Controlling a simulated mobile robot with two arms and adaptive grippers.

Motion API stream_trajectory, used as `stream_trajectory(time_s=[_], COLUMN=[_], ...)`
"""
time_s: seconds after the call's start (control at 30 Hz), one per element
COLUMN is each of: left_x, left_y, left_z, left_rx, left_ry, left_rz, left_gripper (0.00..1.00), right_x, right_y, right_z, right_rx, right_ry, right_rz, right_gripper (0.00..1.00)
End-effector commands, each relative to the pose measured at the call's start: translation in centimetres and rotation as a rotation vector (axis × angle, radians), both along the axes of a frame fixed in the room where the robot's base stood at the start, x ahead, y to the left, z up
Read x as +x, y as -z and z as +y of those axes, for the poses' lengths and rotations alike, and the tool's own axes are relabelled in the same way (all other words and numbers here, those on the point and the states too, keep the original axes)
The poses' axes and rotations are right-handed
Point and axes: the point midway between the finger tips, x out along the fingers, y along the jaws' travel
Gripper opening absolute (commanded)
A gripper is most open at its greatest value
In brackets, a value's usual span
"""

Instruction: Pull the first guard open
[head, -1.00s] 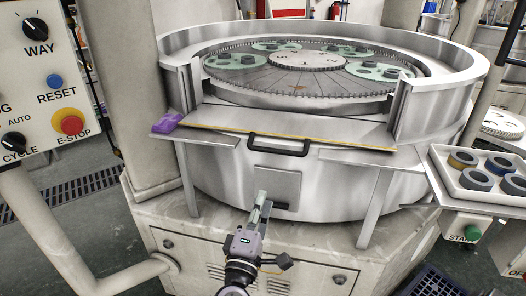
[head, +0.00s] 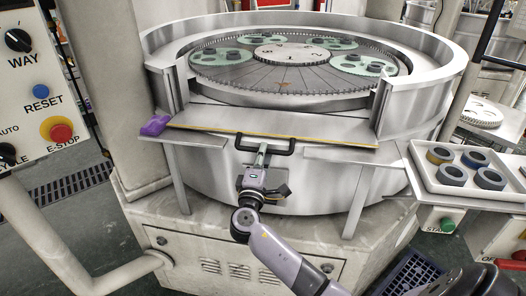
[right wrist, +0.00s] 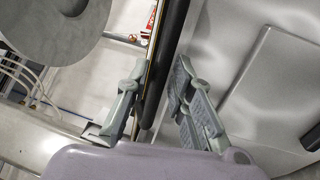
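The front guard (head: 270,130) is a flat metal panel with a yellow-striped edge on the front of the round lapping machine. Its black bar handle (head: 240,143) sticks out at the middle of the front. My right gripper (head: 263,150) is at this handle, with its fingers partly hidden in the head view. In the right wrist view, the dark handle bar (right wrist: 173,45) runs between the two spread fingers of the right gripper (right wrist: 160,70). The fingers look open, one on each side of the bar, with a gap on the right. My left gripper is not in view.
A purple cloth (head: 154,125) lies at the left end of the front ledge. A white tray (head: 425,175) with several rings stands at the right. The control panel (head: 30,85) with an E-stop is at the left. Geared carriers rest on the machine plate (head: 285,75).

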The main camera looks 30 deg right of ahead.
Motion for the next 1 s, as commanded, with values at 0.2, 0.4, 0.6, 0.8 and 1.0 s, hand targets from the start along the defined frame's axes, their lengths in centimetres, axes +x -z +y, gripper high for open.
stream_trajectory(time_s=[0.2,0.4,0.6,0.8,1.0], left_x=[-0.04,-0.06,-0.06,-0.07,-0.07], left_y=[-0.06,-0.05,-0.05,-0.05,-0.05], left_z=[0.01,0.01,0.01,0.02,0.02], left_rx=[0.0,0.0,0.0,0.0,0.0], left_ry=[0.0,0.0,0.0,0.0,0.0], left_rz=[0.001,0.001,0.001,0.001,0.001], left_gripper=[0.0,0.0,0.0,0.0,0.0], right_x=[0.23,0.21,0.21,0.2,0.2], right_y=[-0.02,-0.02,0.0,0.03,0.06], right_z=[-0.27,-0.24,-0.22,-0.21,-0.19], right_rx=[0.0,0.0,0.001,0.001,0.001], right_ry=[0.0,0.0,0.0,0.0,0.0], right_rz=[0.0,0.0,0.001,0.001,0.001], right_gripper=[0.21,0.15,0.02,0.0,0.0])
